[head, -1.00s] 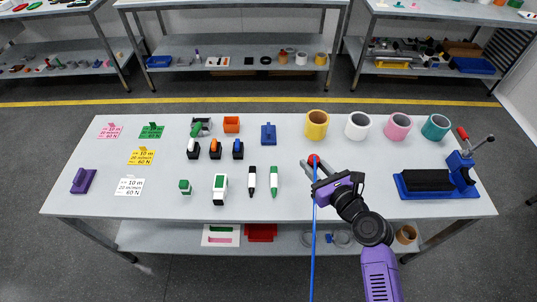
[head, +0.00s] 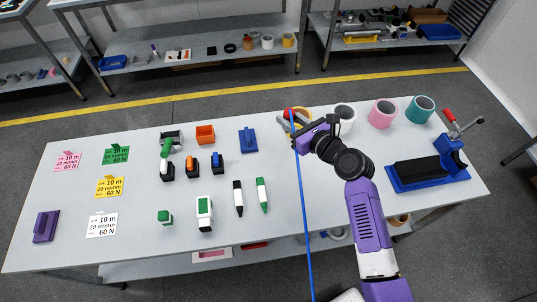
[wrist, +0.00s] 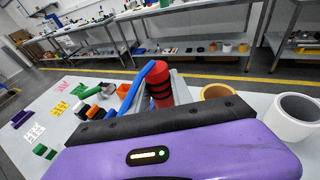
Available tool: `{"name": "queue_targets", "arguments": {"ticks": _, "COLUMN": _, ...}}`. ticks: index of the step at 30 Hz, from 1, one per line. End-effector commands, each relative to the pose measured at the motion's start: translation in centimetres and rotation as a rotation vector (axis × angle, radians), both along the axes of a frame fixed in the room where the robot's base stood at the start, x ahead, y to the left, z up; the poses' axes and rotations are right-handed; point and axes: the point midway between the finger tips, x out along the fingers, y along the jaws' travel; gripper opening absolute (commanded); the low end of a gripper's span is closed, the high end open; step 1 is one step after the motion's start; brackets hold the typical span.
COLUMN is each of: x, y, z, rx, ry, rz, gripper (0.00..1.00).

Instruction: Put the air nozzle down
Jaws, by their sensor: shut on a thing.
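The air nozzle (wrist: 160,85) is red with black bands, with a blue hose at its top in the wrist view. In the head view only its red end (head: 288,112) shows, and the blue hose (head: 302,210) runs down past the table's front edge. My gripper (head: 294,133) is shut on the nozzle near the back of the table, in front of the yellow ring (head: 303,118). The nozzle looks roughly upright in the wrist view. Its lower end is hidden, so I cannot tell whether it touches the table.
White (head: 345,115), pink (head: 382,113) and teal (head: 420,109) rings stand to the right. A blue vise-like fixture (head: 428,172) is at the right end. Markers, bottles, blocks and tags fill the left. Bare table (head: 285,225) lies front of centre.

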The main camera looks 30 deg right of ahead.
Motion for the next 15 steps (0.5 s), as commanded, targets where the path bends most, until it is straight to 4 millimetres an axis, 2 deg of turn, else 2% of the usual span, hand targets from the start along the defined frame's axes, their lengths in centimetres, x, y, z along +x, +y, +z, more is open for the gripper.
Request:
{"name": "queue_targets", "arguments": {"ticks": 1, "x": 0.0, "y": 0.0, "z": -1.6, "rx": 0.002, "ry": 0.004, "rz": -0.002, "gripper": 0.0}}
{"name": "queue_targets", "arguments": {"ticks": 9, "x": 0.0, "y": 0.0, "z": -8.4, "rx": 0.003, "ry": 0.003, "rz": -0.001, "gripper": 0.0}}
{"name": "queue_targets", "arguments": {"ticks": 15, "x": 0.0, "y": -0.1, "z": -12.3, "rx": 0.001, "ry": 0.001, "rz": -0.002, "gripper": 0.0}}
